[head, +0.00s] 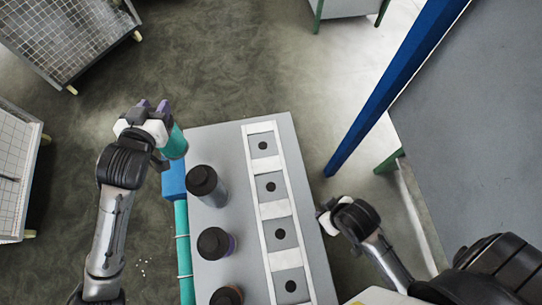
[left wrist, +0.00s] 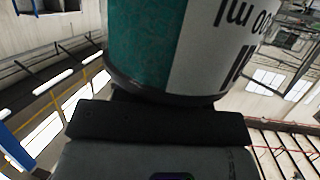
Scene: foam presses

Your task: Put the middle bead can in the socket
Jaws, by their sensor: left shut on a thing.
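My left gripper (head: 158,122) is shut on a teal can (head: 174,143), off the table's far left corner. In the left wrist view the can (left wrist: 150,45) fills the top, with a white label and upside-down print; its far end is out of view. Three dark-lidded cans stand in a row on the grey table: a far one (head: 206,184), a middle one (head: 215,243) and a near one (head: 227,296), cut off by the frame. A white rack (head: 265,210) with several square sockets, each with a dark round centre, lies right of them. My right gripper (head: 323,216) is beside the table's right edge; its fingers are unclear.
A blue block (head: 173,180) and a teal tube (head: 182,235) run along the table's left edge. A blue beam (head: 395,85) rises at the right. Mesh carts (head: 65,35) stand at the far left. The sockets look empty.

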